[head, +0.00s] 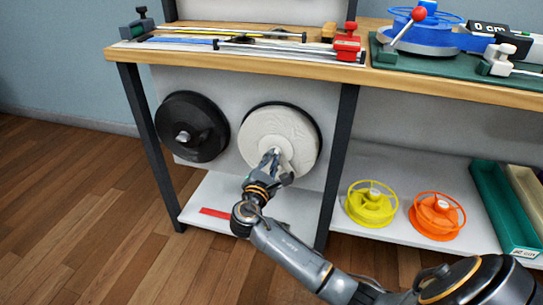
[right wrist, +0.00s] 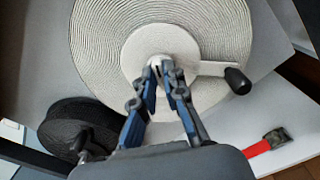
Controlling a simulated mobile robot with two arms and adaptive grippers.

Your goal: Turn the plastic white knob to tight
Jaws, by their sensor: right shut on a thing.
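The white strap roll (head: 296,128) hangs on the grey panel under the bench; it fills the upper part of the right wrist view (right wrist: 98,45). At its centre is a white hub (right wrist: 140,44) with a small plastic white knob (right wrist: 155,62). My right gripper (right wrist: 164,68) is shut on the knob, its blue-padded fingers on either side, hiding much of it. In the head view the right gripper (head: 271,156) reaches up to the roll's centre. Any tight or loose marking cannot be made out. My left gripper is not in view.
A white crank with a black handle (right wrist: 237,80) sticks out beside the hub. A black roll (head: 192,127) hangs to the left. A red strip (head: 215,212) lies on the lower shelf, and yellow (head: 371,204) and orange (head: 436,216) spools stand to the right.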

